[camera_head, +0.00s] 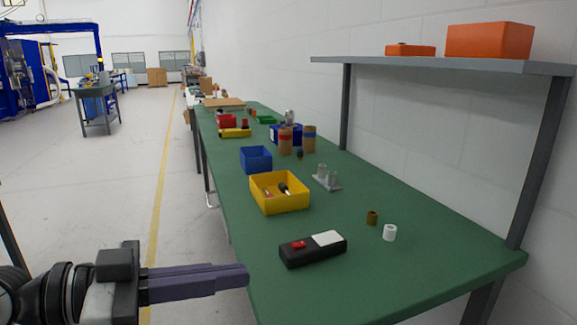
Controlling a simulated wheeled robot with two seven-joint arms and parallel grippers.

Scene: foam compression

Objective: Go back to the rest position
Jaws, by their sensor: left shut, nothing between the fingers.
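My left gripper (244,277) comes in from the lower left. Its two long purple-grey fingers lie together, shut with nothing between them. They point right and overlap the near left edge of the green table (420,275) in the picture. A black device (313,257) with a red part and a white pad lies on the table, to the right of the fingertips and apart from them. My right gripper is not in view.
A yellow bin (280,203) with small items and a blue bin (256,159) stand on the table. A metal fixture (327,179), a brown cylinder (372,217) and a white ring (389,232) are nearby. A grey shelf (450,65) holds orange boxes. The near right tabletop is clear.

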